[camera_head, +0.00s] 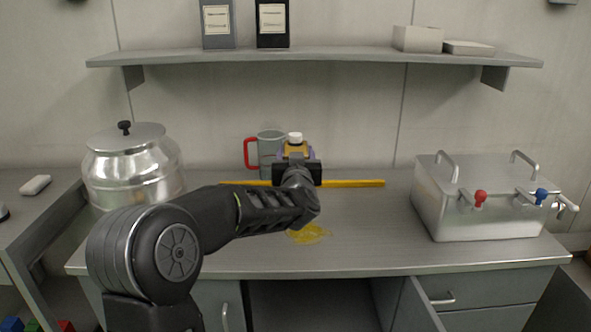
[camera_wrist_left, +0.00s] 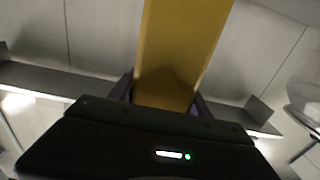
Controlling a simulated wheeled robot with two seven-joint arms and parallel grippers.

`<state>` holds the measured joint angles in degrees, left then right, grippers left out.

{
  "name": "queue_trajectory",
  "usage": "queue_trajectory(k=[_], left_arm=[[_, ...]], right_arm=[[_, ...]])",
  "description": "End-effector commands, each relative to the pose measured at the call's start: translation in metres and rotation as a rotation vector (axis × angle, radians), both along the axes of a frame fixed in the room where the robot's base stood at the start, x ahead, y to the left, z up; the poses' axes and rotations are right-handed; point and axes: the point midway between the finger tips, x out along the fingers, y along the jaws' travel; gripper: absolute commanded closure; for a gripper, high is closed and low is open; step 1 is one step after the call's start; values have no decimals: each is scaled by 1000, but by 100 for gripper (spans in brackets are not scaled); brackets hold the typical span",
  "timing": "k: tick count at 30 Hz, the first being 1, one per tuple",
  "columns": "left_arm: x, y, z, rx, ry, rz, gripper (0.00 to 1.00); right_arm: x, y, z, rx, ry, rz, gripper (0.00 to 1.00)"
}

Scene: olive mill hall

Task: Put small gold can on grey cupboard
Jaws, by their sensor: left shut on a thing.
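The small gold can (camera_wrist_left: 182,45) fills the middle of the left wrist view, between the fingers of my left gripper (camera_wrist_left: 165,95). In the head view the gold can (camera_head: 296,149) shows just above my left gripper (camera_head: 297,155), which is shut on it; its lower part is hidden. A white cap shows above the gold; I cannot tell whether it belongs to the can. The grey cupboard (camera_head: 370,235) is a wide bench with a flat top, doors and drawers. The can is in front of or over its back middle; its height above the top is unclear. My right gripper is not in view.
A silver pot (camera_head: 133,175) stands left and a metal box with taps (camera_head: 475,215) right. A grey jug with a red handle (camera_head: 268,143) and a yellow bar (camera_head: 355,184) are behind the gripper. A yellow smear (camera_head: 310,234) marks the top. A shelf (camera_head: 340,57) hangs above.

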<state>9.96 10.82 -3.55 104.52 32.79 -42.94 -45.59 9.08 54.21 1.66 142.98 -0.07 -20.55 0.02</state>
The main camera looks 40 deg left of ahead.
Motion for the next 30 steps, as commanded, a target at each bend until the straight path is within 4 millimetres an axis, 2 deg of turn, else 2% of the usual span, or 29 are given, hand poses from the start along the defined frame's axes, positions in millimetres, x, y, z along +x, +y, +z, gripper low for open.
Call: queue_trajectory(k=[1,6,30], left_arm=[[0,0,12,1,-8,1,100],[0,1,25,2,-6,2,100],[0,1,25,3,-5,2,100]], right_arm=[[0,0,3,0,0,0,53],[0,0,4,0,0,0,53],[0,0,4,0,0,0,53]])
